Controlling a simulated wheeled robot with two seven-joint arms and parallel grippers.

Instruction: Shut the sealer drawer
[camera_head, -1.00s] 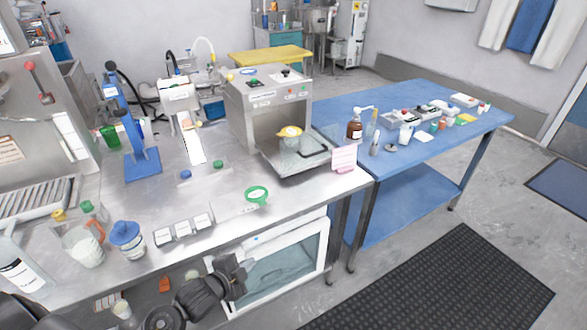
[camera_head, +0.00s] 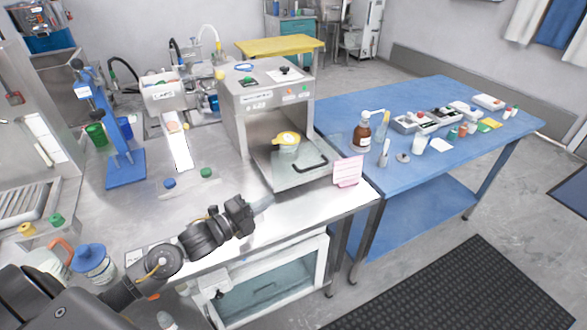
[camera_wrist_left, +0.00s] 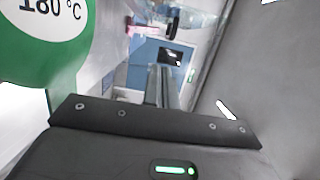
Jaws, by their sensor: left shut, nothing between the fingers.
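The sealer (camera_head: 265,95) is a steel box with buttons on top, standing on the steel bench. Its drawer (camera_head: 285,183) is out at the front, with a dark bar handle (camera_head: 312,166) along its front right edge. A cup with a yellow lid (camera_head: 287,140) sits in the drawer. My left gripper (camera_head: 266,203) is shut and empty, over the bench's front part, just in front of the drawer and apart from the handle. Its closed fingers also show in the left wrist view (camera_wrist_left: 161,86). My right gripper is not in view.
A pink note (camera_head: 347,171) stands by the bench corner, right of the drawer. A round green 180 °C sign (camera_wrist_left: 45,40) is close beside my left gripper in the wrist view. Blue and green caps (camera_head: 170,183) lie left of the drawer. The blue table (camera_head: 440,105) stands to the right.

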